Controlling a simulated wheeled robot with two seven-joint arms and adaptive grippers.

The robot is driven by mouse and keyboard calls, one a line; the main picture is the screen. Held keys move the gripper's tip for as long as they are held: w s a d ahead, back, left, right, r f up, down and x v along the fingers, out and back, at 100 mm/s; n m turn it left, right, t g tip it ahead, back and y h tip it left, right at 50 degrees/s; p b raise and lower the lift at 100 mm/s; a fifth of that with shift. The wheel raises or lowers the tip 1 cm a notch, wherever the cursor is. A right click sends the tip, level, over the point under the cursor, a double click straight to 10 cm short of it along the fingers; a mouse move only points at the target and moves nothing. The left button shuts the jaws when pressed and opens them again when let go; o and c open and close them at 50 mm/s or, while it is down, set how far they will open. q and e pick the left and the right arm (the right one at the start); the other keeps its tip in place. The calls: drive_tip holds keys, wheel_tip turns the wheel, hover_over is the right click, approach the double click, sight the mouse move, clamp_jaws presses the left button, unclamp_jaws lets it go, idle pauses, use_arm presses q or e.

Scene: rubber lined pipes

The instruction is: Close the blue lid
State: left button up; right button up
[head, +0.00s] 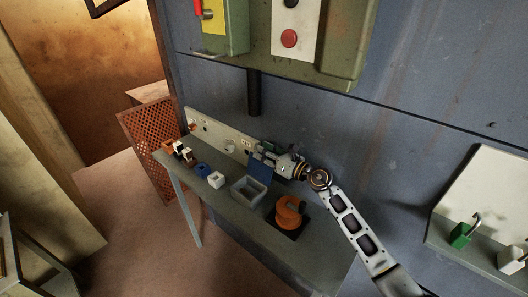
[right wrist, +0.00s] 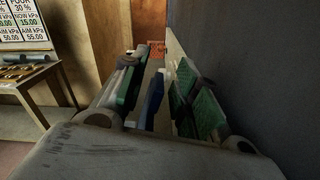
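The blue lid (head: 261,168) stands raised, roughly upright, at the back of an open grey box (head: 248,189) on the bench. My right gripper (head: 268,152) is at the lid's upper edge, on the wall side of the box. In the right wrist view the green-padded fingers of my right gripper (right wrist: 160,92) are spread apart. The box is hidden in that view. My left gripper is not in view.
An orange round object (head: 289,213) sits on a dark base right of the box. Small blue (head: 202,170) and white (head: 216,180) blocks stand to the left on the bench (head: 318,250). A pale socket panel (head: 222,136) runs along the wall. A green cabinet (head: 340,72) hangs above.

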drive_tip(key=shift+a, duration=0.1)
drive_tip(key=shift+c, duration=0.2)
clamp_jaws()
drive_tip(key=s+n, duration=0.1)
drive_tip(key=s+a+n, duration=0.1)
drive_tip(key=shift+s+a+r+n+p, duration=0.15)
drive_tip(key=shift+a+r+n+p, duration=0.15)
drive_tip(key=shift+p, duration=0.1)
drive_tip(key=shift+s+a+f+n, duration=0.1)
drive_tip(key=shift+s+a+n, duration=0.4)
drive_tip(key=shift+s+n, duration=0.25)
drive_tip(key=shift+w, duration=0.1)
